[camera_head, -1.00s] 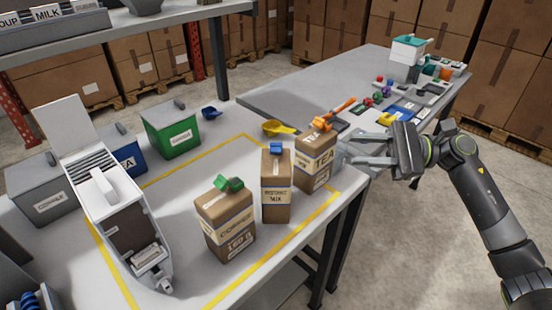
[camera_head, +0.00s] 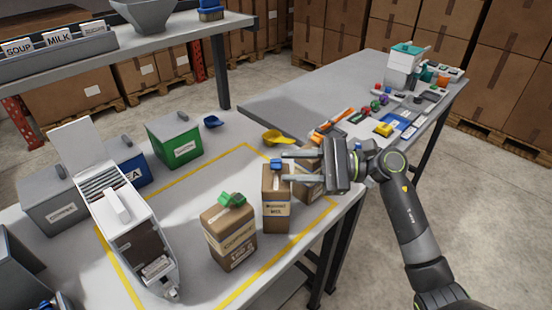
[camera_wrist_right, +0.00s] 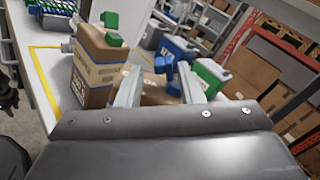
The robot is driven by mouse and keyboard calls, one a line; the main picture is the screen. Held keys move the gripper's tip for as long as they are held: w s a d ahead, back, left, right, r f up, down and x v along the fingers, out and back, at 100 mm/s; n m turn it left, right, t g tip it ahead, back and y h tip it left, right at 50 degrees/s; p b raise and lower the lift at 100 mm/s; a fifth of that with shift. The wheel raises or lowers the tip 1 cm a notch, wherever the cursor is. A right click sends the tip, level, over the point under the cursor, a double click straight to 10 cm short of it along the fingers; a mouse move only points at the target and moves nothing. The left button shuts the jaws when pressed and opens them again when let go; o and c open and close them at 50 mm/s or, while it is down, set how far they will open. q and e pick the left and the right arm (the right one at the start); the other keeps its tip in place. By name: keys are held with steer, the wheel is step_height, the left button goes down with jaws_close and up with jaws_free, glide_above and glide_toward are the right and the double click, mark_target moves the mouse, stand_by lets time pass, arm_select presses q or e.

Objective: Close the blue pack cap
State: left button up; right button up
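The brown pack with the blue cap (camera_head: 277,205) stands upright in the middle of three packs. Its blue cap (camera_head: 276,165) is on top; I cannot tell whether it is fully down. My right gripper (camera_head: 288,168) is open, with its two fingers pointing left beside the cap and no clear grip on it. In the right wrist view the pack (camera_wrist_right: 155,92) shows between the spread fingers, partly hidden by them. My left gripper is not in view.
A coffee pack with a green cap (camera_head: 229,235) stands to the left. A tea pack (camera_head: 309,182) with an orange clip stands close at the right, partly hidden by my gripper. A white dispenser (camera_head: 125,225), a green bin (camera_head: 174,142) and a yellow scoop (camera_head: 278,138) are on the table.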

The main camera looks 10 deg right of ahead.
mark_target(276, 164)
steer(key=shift+w+a+p, duration=0.15)
steer(key=shift+a+p, duration=0.15)
steer(key=shift+a, duration=0.7)
steer(key=shift+w+a+p, duration=0.15)
steer(key=shift+a+p, duration=0.1)
steer(key=shift+a, duration=0.75)
jaws_close()
